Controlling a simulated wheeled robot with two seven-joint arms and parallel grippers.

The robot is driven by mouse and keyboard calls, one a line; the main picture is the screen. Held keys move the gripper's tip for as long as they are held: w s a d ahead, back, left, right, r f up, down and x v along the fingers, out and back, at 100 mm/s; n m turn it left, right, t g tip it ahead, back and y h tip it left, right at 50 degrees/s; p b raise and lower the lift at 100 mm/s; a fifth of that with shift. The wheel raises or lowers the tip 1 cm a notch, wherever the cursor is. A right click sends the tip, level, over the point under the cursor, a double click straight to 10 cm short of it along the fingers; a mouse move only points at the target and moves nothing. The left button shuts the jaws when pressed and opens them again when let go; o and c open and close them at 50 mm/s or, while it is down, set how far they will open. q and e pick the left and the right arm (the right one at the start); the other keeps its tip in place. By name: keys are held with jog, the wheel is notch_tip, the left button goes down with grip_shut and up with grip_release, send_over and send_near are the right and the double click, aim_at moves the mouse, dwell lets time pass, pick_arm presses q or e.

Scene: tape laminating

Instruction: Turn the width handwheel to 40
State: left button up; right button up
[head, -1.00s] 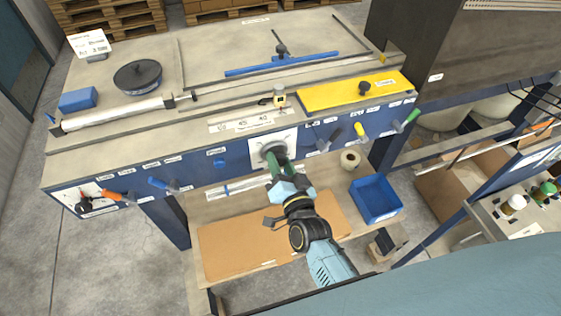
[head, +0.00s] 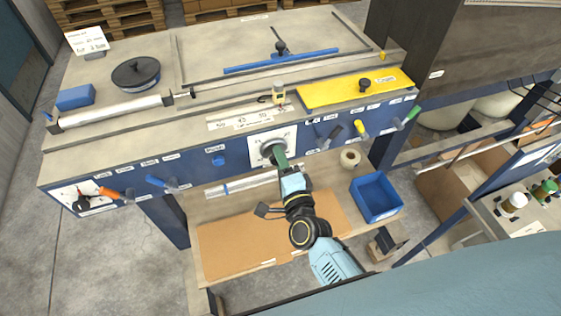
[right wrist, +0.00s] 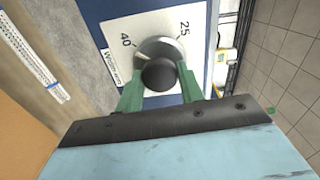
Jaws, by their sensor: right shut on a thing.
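The width handwheel is a round grey knob (right wrist: 160,55) with a dark centre, on a white dial plate (right wrist: 113,67) marked 40 and 25 in the right wrist view. In the head view, the dial plate (head: 287,138) sits on the blue front panel. My right gripper (right wrist: 158,88) has green fingers on both sides of the knob and is shut on it. It also shows in the head view (head: 277,158), where it hides part of the knob. A pale mark on the knob's rim lies toward the 40 side. My left gripper is not in view.
A yellow plate (head: 335,91) lies on the bench above the dial.

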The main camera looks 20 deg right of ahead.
jog(key=shift+m, duration=0.4)
jog(key=o, duration=1)
jog(key=s, duration=0.4)
jog(key=s+b, duration=0.1)
jog(key=s, duration=0.4)
jog(key=s+b, duration=0.1)
jog(key=s, duration=0.3)
jog(key=shift+s+d, duration=0.2)
jog(key=shift+d, duration=0.05)
jog(key=shift+f, duration=0.1)
